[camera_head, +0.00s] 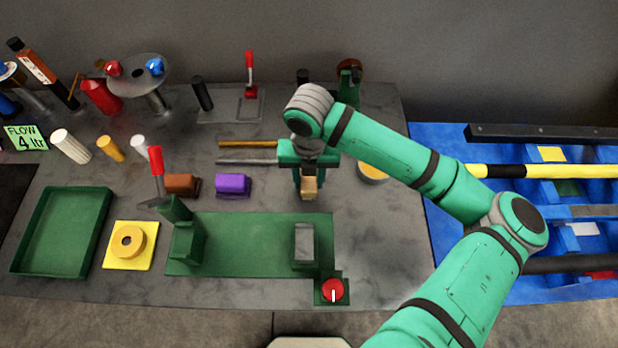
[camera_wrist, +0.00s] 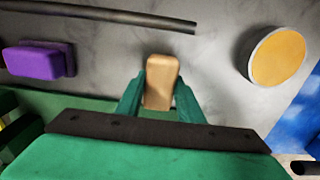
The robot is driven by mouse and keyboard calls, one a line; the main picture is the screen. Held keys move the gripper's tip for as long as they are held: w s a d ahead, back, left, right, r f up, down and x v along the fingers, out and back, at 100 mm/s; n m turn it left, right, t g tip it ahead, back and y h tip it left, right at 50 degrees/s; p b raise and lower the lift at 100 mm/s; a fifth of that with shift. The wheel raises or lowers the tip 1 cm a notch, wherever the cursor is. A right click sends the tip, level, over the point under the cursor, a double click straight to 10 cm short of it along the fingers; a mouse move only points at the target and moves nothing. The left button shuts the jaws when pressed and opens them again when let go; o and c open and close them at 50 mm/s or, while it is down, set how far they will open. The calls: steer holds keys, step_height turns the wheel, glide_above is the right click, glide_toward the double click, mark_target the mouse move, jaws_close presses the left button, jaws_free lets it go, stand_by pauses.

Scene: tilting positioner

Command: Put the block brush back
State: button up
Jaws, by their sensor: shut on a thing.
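My gripper (camera_head: 308,181) is above the right end of the green fixture plate (camera_head: 255,230), near its back edge. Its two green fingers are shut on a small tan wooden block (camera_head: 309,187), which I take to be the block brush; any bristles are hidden. In the wrist view the tan block (camera_wrist: 161,80) stands out between the fingertips (camera_wrist: 160,98). I cannot tell how high it is above the bench. A purple block (camera_head: 232,185) and a brown block (camera_head: 182,185) rest on the bench to the left of my gripper.
A grey block (camera_head: 304,244) and a red button (camera_head: 333,290) are at the plate's right end. A red-handled clamp (camera_head: 156,165) rises at its left. Two rods (camera_head: 248,152) lie behind the purple block. A yellow-topped round tin (camera_head: 372,171) stands right. An empty green tray (camera_head: 62,232) is far left.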

mark_target(309, 178)
steer(key=shift+f, duration=0.3)
steer(key=o, duration=1.1)
step_height(309, 178, up, 12)
steer(key=shift+r, duration=0.2)
